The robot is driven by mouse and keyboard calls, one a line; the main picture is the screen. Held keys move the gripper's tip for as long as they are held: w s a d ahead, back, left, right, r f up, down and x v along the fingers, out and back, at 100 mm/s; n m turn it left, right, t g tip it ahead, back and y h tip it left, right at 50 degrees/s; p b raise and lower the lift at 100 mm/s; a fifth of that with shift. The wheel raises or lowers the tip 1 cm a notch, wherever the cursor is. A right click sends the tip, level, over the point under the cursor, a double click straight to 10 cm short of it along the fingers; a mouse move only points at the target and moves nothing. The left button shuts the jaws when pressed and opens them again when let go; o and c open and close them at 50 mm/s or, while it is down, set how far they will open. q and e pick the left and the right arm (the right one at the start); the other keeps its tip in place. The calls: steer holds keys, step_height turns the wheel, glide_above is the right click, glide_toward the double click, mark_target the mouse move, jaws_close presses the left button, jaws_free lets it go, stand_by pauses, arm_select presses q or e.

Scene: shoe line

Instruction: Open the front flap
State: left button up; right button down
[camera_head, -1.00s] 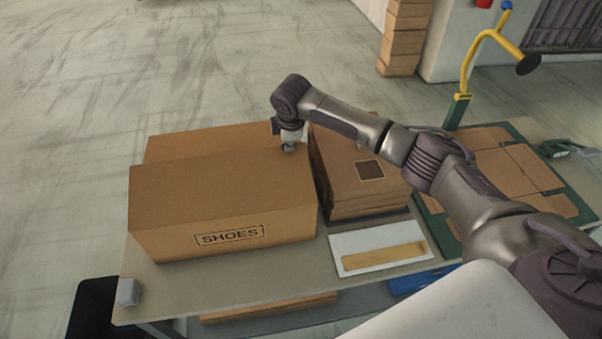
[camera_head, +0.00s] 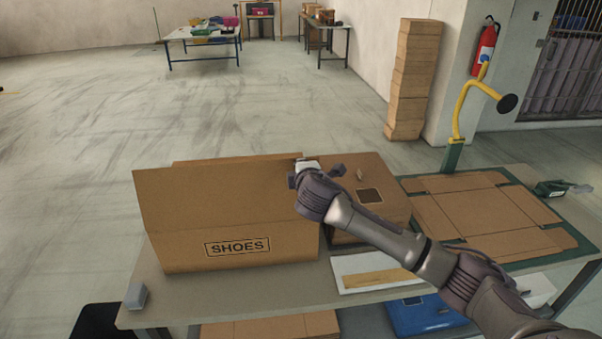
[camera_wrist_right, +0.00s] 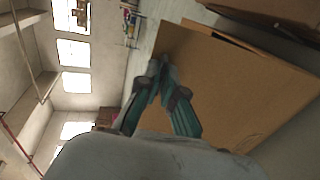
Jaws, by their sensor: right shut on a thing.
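The large brown carton marked SHOES (camera_head: 237,247) stands on the table. Its front flap (camera_head: 220,197) is raised and tilts up from the front edge, hiding most of the opening. My right gripper (camera_head: 306,166) is at the flap's upper right corner, shut on its edge. In the right wrist view, the fingers (camera_wrist_right: 160,72) close on the edge of the brown cardboard flap (camera_wrist_right: 232,92). A strip of cardboard (camera_head: 240,159) shows behind the flap's top edge. My left gripper is out of view.
A second brown box (camera_head: 388,192) stands right of the carton. A flat cardboard blank lies on a green mat (camera_head: 560,228) further right. A white sheet (camera_head: 350,261) lies in front. A small grey block (camera_head: 137,295) sits at the table's front left corner.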

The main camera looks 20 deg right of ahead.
steer(key=s+a+f+t+h+b, duration=0.1)
steer(key=s+a+f+t+b, duration=0.2)
steer(key=s+b, duration=0.9)
steer(key=shift+f+t+h+b, duration=0.4)
steer(key=shift+f+t+b, duration=0.35)
steer(key=shift+t, duration=0.45)
steer(key=shift+s+a, duration=0.1)
steer(key=c, duration=1.3)
jaws_free()
steer(key=shift+r, duration=0.1)
steer(key=v, duration=1.1)
steer(key=shift+s, duration=0.35)
